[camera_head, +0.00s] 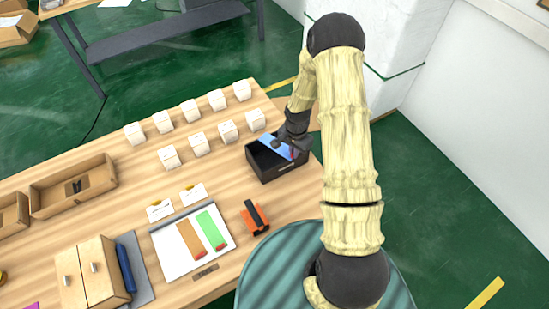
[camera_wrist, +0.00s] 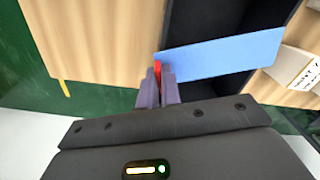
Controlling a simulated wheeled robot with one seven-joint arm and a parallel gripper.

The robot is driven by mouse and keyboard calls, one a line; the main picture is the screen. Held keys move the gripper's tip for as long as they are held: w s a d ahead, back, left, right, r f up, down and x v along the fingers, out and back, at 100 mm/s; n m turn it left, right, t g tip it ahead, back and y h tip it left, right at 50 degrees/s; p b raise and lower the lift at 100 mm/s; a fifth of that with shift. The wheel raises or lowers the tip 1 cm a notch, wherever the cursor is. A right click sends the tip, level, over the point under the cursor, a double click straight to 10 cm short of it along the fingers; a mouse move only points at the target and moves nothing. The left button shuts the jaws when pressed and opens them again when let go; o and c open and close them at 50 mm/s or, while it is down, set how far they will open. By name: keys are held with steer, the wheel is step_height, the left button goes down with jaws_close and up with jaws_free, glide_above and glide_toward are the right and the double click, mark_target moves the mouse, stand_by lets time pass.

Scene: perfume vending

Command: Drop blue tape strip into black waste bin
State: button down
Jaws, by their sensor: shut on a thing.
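The blue tape strip (camera_head: 270,145) is flat and stiff-looking. My gripper (camera_head: 293,152) is shut on one end of it, over the black waste bin (camera_head: 264,173) at the table's right side. In the wrist view, my gripper's fingers (camera_wrist: 159,84) pinch the strip's left end, beside a small red part. The blue strip (camera_wrist: 222,55) reaches out to the right across the dark bin opening (camera_wrist: 252,18). I cannot tell how far above the rim it is. The strip and gripper hide part of the bin's inside.
Several white boxes (camera_head: 198,144) stand in rows left of the bin. A white board (camera_head: 171,244) with brown and green strips and an orange tape dispenser (camera_head: 252,220) lie in front. A wooden tray (camera_head: 60,196) is at left. Bare wood surrounds the bin's left side.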

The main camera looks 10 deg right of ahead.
steer(key=c, duration=1.5)
jaws_free()
steer(key=shift+r, duration=0.1)
step_height(320, 180, up, 17)
steer(key=b, duration=0.3)
steer(key=shift+r+b, duration=0.15)
steer(key=shift+b, duration=0.2)
steer(key=s+a+r+n+t, duration=0.1)
steer(key=s+n, duration=0.2)
steer(key=s, duration=0.2)
steer(key=s+a+r+n, duration=0.1)
steer(key=s+r+n, duration=0.1)
steer(key=s, duration=0.4)
steer(key=s+a+r+n+t, duration=0.1)
steer(key=s+r+n, duration=0.1)
steer(key=s+n, duration=0.3)
steer(key=shift+s+a+r+t, duration=0.15)
steer(key=shift+s+a+t, duration=0.1)
steer(key=shift+s+t, duration=0.05)
